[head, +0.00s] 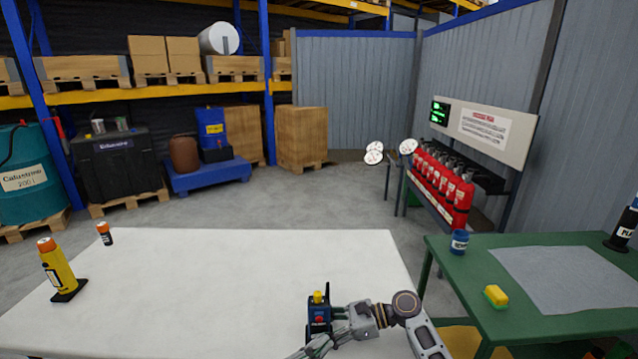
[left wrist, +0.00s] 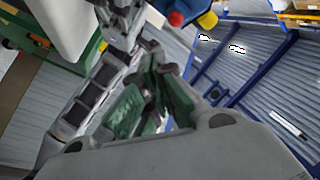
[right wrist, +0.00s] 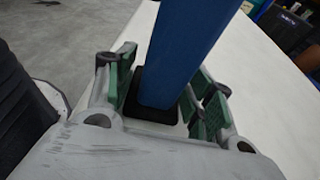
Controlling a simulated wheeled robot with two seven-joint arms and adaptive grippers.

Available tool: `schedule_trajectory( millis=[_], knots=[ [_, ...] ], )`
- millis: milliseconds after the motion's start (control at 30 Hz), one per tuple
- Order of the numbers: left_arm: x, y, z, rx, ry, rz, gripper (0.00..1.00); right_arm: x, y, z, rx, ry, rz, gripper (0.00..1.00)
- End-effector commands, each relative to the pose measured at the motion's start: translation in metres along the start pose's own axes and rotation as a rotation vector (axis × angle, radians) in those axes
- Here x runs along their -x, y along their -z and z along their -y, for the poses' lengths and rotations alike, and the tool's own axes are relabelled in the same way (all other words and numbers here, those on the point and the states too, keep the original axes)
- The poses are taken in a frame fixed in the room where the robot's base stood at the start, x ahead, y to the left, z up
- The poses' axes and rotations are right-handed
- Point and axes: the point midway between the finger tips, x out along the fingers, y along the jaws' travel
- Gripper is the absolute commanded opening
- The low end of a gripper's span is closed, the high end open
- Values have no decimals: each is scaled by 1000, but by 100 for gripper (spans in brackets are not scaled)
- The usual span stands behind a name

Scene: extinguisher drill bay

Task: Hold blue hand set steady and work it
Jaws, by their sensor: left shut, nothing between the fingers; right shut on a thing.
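The blue hand set (head: 318,312) is at the front middle of the white table (head: 220,270), upright, with a yellow knob on top and a red button on its face. My right gripper (head: 338,316) is shut on its body from the right. In the right wrist view the blue body (right wrist: 185,50) lies between the green finger pads, its black foot at the white surface; I cannot tell whether it touches. My left gripper (left wrist: 152,80) is shut and empty, close to the hand set; the yellow, red and blue parts (left wrist: 208,20) show just beyond it. Contact is unclear.
A yellow hand set (head: 58,270) on a black base and a small black-and-orange cylinder (head: 104,234) stand at the table's left. The middle of the white table is clear.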

Motion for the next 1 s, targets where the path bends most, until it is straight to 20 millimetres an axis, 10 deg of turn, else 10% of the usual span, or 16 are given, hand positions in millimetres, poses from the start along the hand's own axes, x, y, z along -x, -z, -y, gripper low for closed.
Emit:
schedule_trajectory(
  millis=[1000],
  knots=[
    [-22, -16, 16, 0, 0, 0, 0, 0, 0, 0, 0, 0, 0, 32]
  ],
)
